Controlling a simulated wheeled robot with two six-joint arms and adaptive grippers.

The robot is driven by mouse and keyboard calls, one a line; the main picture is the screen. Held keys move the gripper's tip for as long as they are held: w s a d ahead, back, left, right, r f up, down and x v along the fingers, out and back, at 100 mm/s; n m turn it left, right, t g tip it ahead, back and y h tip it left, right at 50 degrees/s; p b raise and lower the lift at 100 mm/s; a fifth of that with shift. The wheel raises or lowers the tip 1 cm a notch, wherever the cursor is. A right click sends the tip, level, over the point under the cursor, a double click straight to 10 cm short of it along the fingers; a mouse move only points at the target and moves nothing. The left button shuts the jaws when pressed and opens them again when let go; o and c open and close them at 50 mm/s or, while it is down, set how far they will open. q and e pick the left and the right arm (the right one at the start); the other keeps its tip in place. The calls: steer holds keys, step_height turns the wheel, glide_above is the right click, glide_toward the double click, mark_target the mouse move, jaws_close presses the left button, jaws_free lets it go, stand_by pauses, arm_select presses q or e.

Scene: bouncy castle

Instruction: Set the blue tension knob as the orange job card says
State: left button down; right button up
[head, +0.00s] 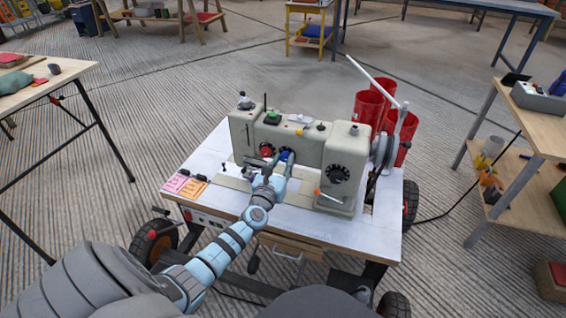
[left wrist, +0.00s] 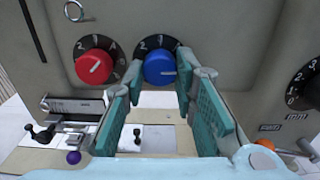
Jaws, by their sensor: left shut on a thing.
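The blue tension knob (left wrist: 160,66) sits on the front of a cream sewing machine, in front of a black numbered dial (left wrist: 143,45). Its pale pointer line points to the right in the left wrist view. My left gripper (head: 279,163) is shut on the knob, with one teal finger on each side of it. In the head view the gripper partly covers the blue knob (head: 286,154). The orange job card (head: 193,187) lies on the left front of the white table, beside a pink card (head: 176,182). Its writing is too small to read. My right gripper is out of view.
A red knob (left wrist: 95,66) is just left of the blue one. A larger black dial (head: 338,173) is on the machine's right part. An orange-tipped lever (head: 319,192) sticks out below it. Red cylinders (head: 369,105) stand behind the machine.

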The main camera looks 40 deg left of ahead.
arm_select(q)
steer(key=shift+f, duration=0.1)
stand_by(0.4)
steer(key=c, duration=1.3)
jaws_free()
steer(key=shift+s+d, duration=0.1)
steer(key=shift+s, duration=0.1)
steer(key=v, duration=1.1)
steer(key=shift+s, duration=0.35)
steer(key=shift+d, duration=0.1)
